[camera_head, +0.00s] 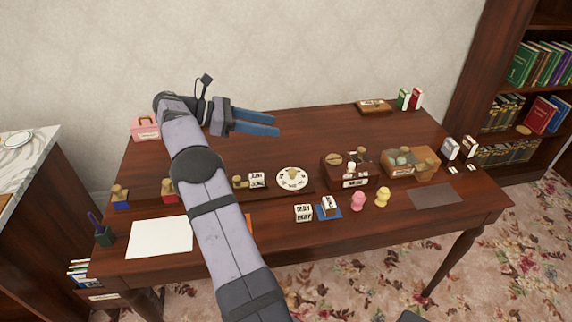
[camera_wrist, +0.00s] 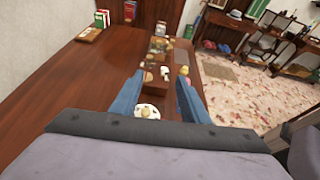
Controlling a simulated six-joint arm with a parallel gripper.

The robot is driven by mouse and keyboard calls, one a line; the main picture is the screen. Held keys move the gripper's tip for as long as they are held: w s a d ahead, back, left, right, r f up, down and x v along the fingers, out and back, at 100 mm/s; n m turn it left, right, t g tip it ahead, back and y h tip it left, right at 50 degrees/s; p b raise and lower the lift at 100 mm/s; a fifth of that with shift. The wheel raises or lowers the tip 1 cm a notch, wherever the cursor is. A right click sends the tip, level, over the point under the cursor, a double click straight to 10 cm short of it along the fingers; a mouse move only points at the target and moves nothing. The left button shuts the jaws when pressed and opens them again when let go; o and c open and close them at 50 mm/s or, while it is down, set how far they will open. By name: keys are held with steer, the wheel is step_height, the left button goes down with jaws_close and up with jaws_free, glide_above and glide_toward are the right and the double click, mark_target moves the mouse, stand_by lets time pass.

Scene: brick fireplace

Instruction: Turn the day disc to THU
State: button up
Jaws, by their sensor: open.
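The day disc (camera_head: 292,179) is a round white dial with dark marks around its rim and a tan knob at its middle. It lies flat near the middle of the desk, and its lettering is too small to read. In the wrist view the disc (camera_wrist: 147,111) shows low between my fingers, partly cut off by the gripper body. My gripper (camera_head: 278,124) has blue fingers and is above the desk, behind and left of the disc, apart from it. In the wrist view the gripper (camera_wrist: 165,85) is open, with nothing held between its fingers.
Right of the disc stand a brown wooden box (camera_head: 350,171) and a tan wooden tray (camera_head: 409,163). In front are a block on a blue mat (camera_head: 328,213), a pink figure (camera_head: 358,201) and a yellow figure (camera_head: 382,197). White paper (camera_head: 160,238) lies left. The desk's back middle is clear.

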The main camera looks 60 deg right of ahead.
steer(key=n, duration=0.1)
steer(key=n+t+h, duration=0.3)
steer(key=n+t, duration=0.1)
steer(key=t, duration=0.1)
glide_toward(291, 171)
steer(key=shift+s+d+r+p, duration=0.2)
steer(key=shift+s+d+p, duration=0.1)
steer(key=shift+p, duration=0.1)
steer(key=shift+w+f+m, duration=0.25)
steer(key=shift+m, duration=0.05)
steer(key=shift+s+d+f, duration=0.15)
steer(key=shift+s+d, duration=0.05)
steer(key=shift+d, duration=0.25)
steer(key=shift+p+x, duration=0.6)
steer(key=shift+x, duration=2.55)
steer(key=shift+f, duration=0.1)
jaws_close()
